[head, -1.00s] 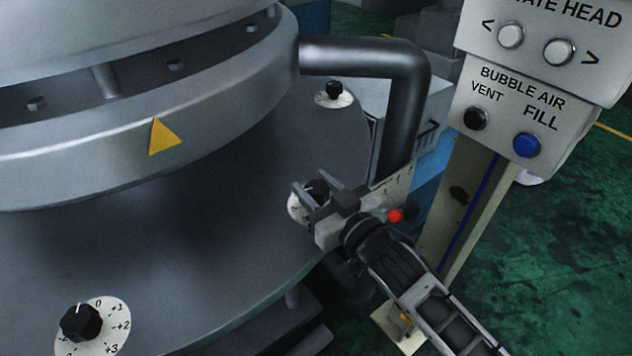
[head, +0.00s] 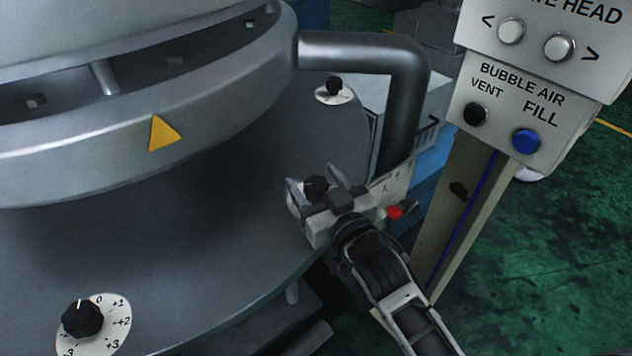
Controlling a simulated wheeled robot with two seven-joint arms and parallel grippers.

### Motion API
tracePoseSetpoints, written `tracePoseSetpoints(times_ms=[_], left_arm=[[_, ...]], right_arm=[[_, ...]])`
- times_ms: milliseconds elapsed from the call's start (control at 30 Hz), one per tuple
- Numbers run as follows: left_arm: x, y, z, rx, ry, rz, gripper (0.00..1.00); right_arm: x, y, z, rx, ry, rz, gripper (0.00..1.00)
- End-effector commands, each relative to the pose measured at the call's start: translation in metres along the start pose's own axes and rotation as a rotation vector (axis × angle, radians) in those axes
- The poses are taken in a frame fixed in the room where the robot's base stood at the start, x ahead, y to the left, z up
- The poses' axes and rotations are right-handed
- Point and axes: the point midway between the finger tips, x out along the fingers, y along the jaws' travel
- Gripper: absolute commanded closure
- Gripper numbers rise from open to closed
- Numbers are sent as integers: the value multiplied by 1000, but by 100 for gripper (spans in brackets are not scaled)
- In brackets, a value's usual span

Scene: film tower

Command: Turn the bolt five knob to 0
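A black knob (head: 315,187) sits near the right edge of the round grey plate (head: 190,255). My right gripper (head: 313,178) is at this knob, with one finger on each side of it. The fingers look spread, with small gaps to the knob. The gripper body hides most of the dial under it, so its setting cannot be read. Another black knob (head: 82,317) sits on a white numbered dial (head: 118,330) at lower left, its white mark near 0. A third knob (head: 334,85) is at the back. No bolt numbers show. My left gripper is not in view.
A thick dark pipe (head: 408,110) rises behind my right gripper. A control box (head: 500,110) with buttons stands on a post at right. A small red knob (head: 395,212) is just right of the gripper. The heavy ring (head: 220,95) overhangs the plate.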

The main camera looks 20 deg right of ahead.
Motion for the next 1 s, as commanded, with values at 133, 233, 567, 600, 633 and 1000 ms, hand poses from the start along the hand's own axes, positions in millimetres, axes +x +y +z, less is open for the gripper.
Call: tracePoseSetpoints(times_ms=[133,233,567,600,633,1000], left_arm=[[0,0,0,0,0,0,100],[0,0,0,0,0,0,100],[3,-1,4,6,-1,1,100],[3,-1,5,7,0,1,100],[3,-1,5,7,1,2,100],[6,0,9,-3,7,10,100]], right_arm=[[0,0,0,2,-1,-1,39],[-1,0,1,2,-2,-1,39],[-52,-1,4,4,-6,-2,39],[-62,0,4,3,-7,-1,39],[-70,0,4,3,-7,-1,39],[-142,0,2,2,-5,0,39]])
